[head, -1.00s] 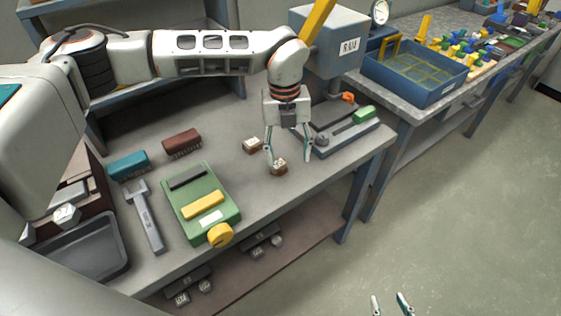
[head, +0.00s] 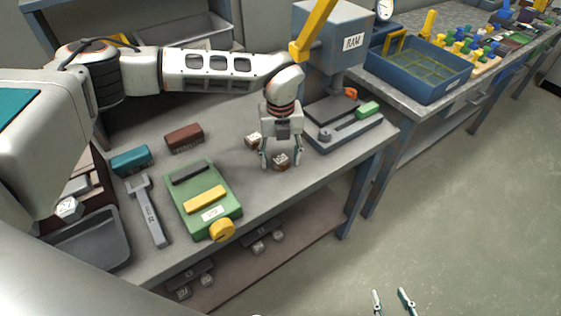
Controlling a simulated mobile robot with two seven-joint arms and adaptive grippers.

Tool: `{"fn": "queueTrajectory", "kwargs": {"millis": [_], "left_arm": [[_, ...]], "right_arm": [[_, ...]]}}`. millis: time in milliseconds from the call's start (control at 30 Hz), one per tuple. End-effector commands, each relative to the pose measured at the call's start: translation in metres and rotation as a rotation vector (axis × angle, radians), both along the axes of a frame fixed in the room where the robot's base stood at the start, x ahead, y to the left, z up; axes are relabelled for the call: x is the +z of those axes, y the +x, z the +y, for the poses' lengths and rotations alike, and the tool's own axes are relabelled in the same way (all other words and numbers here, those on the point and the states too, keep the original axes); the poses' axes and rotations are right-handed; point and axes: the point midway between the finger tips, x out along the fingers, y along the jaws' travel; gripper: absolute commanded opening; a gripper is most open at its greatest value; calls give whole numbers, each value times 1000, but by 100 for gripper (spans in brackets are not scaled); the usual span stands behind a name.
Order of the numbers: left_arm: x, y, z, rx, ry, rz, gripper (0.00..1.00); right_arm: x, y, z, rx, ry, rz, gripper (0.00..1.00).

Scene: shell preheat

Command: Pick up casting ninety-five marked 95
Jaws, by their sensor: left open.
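A small brown casting with a whitish top (head: 281,161) sits on the workbench near its front edge. A second similar casting (head: 252,139) stands just behind it to the left. Their markings are too small to read, so I cannot tell which one is 95. My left gripper (head: 281,165) points down, open, with its fingers on either side of the front casting; I cannot tell whether they touch it. My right gripper (head: 392,302) shows only its fingertips at the bottom edge, apart and empty, over the floor.
A green device with a yellow knob (head: 202,200) lies left of the castings. A grey press marked RAW (head: 335,45) stands at right. Teal (head: 130,160) and brown (head: 184,137) blocks, a grey tool (head: 148,212) and a grey tray (head: 90,240) are further left.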

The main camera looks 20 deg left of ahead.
Motion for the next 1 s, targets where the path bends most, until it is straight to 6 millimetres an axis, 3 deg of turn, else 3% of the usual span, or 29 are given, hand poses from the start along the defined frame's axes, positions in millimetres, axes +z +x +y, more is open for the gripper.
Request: {"fn": "queueTrajectory", "kwargs": {"millis": [67, 100, 233, 267, 733, 867, 1000], "left_arm": [[0, 0, 0, 0, 0, 0, 53], [0, 0, 0, 0, 0, 0, 48], [0, 0, 0, 0, 0, 0, 14], [0, 0, 0, 0, 0, 0, 11], [9, 0, 0, 0, -2, -1, 11], [24, 1, 0, 1, -2, -3, 11], [52, 2, 0, 0, -1, -5, 11]], "right_arm": [[0, 0, 0, 0, 0, 0, 40], [0, 0, 0, 0, 0, 0, 40], [0, 0, 0, 0, 0, 0, 40], [0, 0, 0, 0, 0, 0, 40], [-1, 0, 0, 0, 0, 1, 40], [0, 0, 0, 0, 0, 1, 40], [0, 0, 0, 0, 0, 1, 40]]}}
